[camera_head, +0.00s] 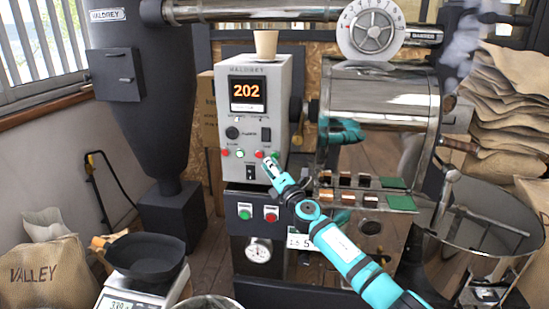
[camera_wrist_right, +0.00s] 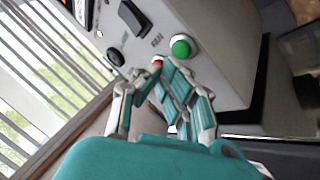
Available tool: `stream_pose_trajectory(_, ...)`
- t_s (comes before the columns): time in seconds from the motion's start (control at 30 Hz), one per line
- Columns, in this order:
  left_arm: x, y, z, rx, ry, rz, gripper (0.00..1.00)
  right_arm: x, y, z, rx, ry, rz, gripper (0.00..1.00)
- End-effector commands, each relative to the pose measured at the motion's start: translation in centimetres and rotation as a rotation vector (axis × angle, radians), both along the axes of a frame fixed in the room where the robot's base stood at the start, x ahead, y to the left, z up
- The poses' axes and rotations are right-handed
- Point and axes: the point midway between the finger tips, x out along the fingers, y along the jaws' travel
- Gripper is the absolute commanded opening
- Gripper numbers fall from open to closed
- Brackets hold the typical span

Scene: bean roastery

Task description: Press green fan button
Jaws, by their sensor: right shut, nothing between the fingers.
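The control box (camera_head: 213,117) stands upright with a row of small red and green buttons low on its front. The right-hand pair is a red button (camera_head: 259,154) and a green button (camera_head: 275,155). My right gripper (camera_head: 268,165) is shut and empty, its tips just in front of this pair. In the right wrist view, the green button (camera_wrist_right: 181,47) is large and clear, just beyond the fingertips. The red button (camera_wrist_right: 157,62) is partly hidden by a finger. I cannot tell whether the fingers touch the panel. My left gripper is not in view.
A display (camera_head: 248,92) reading 202 and a paper cup (camera_head: 266,44) are above. Another green button (camera_head: 245,213) and red button (camera_head: 271,214) sit on the lower panel. The shiny roaster drum (camera_head: 380,100) stands right; a scale with a black pan (camera_head: 147,256) is lower left.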

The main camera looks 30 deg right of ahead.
Motion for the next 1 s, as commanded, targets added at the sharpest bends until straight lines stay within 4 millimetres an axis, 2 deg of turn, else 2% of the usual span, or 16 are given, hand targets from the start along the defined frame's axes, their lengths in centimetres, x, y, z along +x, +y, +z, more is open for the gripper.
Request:
stream_pose_trajectory(0.77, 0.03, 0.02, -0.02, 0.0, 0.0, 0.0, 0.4, 0.0, 0.01, -0.03, 0.0, 0.0, 0.0, 0.0)
stream_pose_trajectory(1.0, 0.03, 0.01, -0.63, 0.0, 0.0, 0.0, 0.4, 0.5, -0.38, -0.09, 0.0, 0.0, -0.001, 0.0)
